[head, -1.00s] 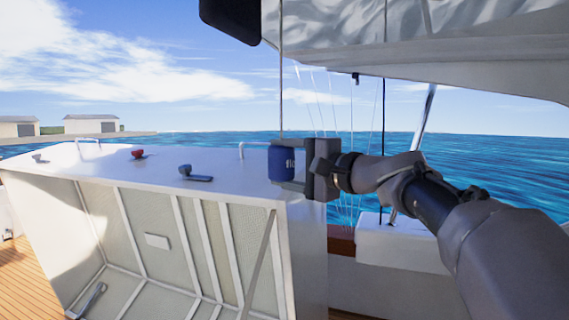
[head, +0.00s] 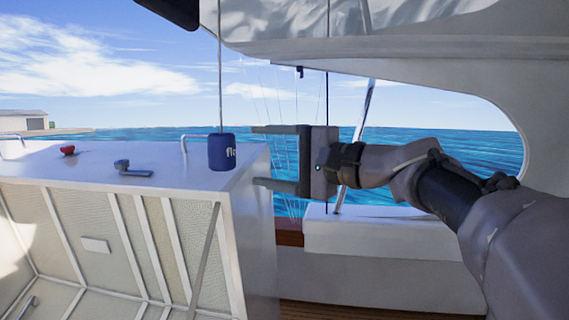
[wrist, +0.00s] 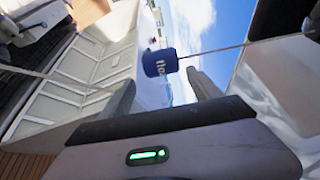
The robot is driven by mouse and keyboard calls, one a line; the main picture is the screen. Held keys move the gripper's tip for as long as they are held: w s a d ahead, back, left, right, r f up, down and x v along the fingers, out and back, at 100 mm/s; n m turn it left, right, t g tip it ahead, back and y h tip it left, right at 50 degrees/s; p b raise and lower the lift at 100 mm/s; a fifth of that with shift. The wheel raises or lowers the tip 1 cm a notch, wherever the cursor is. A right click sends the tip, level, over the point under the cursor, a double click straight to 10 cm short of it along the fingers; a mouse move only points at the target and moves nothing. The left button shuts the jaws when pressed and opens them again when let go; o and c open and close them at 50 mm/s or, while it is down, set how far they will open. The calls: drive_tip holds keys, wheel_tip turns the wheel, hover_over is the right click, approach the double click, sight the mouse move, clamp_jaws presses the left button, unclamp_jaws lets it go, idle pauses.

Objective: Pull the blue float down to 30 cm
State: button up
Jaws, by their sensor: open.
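The blue float (head: 222,152) is a small cylinder with white lettering, hanging upright on a thin cord (head: 219,60) in the head view. My gripper (head: 262,156) is open and empty, just to the right of the float, its two fingers one above the other and pointing left. In the wrist view the float (wrist: 160,63) appears beyond the fingertips, roughly between the two fingers, with the cord running off to the right. I see a gap between the float and the fingers.
A white canopy (head: 400,50) hangs above at the right.

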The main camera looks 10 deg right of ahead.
drive_tip(key=v, duration=0.6)
drive_tip(key=s+a+f+g+h+b, duration=0.1)
drive_tip(key=s+a+f+h+b, duration=0.1)
drive_tip(key=f, duration=0.5)
drive_tip(key=s+a+f+g+h+b, duration=0.1)
drive_tip(key=s+a+f, duration=0.15)
drive_tip(key=f, duration=0.45)
drive_tip(key=s+d+f+n+g+h+b, duration=0.1)
drive_tip(key=s+f+h+b, duration=0.1)
drive_tip(key=s+f, duration=0.4)
drive_tip(key=s+d+f+n+g+h+b, duration=0.1)
drive_tip(key=s+f, duration=0.6)
drive_tip(key=f, duration=0.8)
drive_tip(key=s+d+f+n+g+h+b, duration=0.2)
drive_tip(key=s+f+h, duration=0.3)
drive_tip(key=f, duration=0.6)
drive_tip(key=shift+s+d+f+b, duration=0.15)
drive_tip(key=shift+s+d+b, duration=0.05)
drive_tip(key=shift+s+b, duration=0.7)
